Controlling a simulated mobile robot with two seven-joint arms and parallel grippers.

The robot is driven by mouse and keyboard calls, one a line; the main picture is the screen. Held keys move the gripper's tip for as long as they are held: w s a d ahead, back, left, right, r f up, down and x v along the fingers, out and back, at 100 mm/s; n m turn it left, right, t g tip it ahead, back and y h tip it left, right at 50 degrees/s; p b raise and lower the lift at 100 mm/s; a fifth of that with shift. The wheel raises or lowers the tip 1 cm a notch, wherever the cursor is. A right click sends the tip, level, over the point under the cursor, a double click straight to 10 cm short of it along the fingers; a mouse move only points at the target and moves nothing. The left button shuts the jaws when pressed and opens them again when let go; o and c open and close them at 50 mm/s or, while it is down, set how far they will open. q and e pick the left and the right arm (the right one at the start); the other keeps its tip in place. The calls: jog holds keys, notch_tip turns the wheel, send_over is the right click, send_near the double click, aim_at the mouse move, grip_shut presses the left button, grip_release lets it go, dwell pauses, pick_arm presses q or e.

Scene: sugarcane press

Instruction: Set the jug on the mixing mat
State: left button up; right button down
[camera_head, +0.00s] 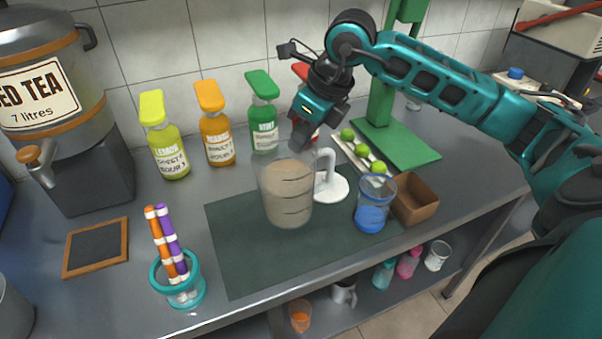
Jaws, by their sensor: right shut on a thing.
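The clear jug (287,192) holds beige liquid and is upright over the upper middle of the dark green mixing mat (240,262). Whether its base touches the mat or hangs slightly above it is hard to tell. My right gripper (302,136) reaches down from the upper right and is shut on the jug at its top rim; the fingertips are partly hidden. A white curved handle (328,160) shows at the jug's right side, above a white round disc (332,189). My left gripper is not in view.
A blue-filled cup (371,205) stands at the mat's right edge beside a brown box (414,199). Limes lie on a white tray (350,151) behind. A teal-rimmed straw cup (179,282) stands left of the mat. Syrup bottles (217,137) line the back. The mat's front left is clear.

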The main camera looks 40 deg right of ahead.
aim_at(305, 165)
notch_tip(305, 165, down, 4)
jog(key=shift+f, duration=0.2)
jog(key=shift+w+f, duration=0.1)
jog(key=shift+f, duration=1.75)
jog(key=c, duration=1.7)
grip_release()
jog(key=shift+f, duration=0.2)
jog(key=o, duration=0.5)
jog(key=shift+r, duration=0.1)
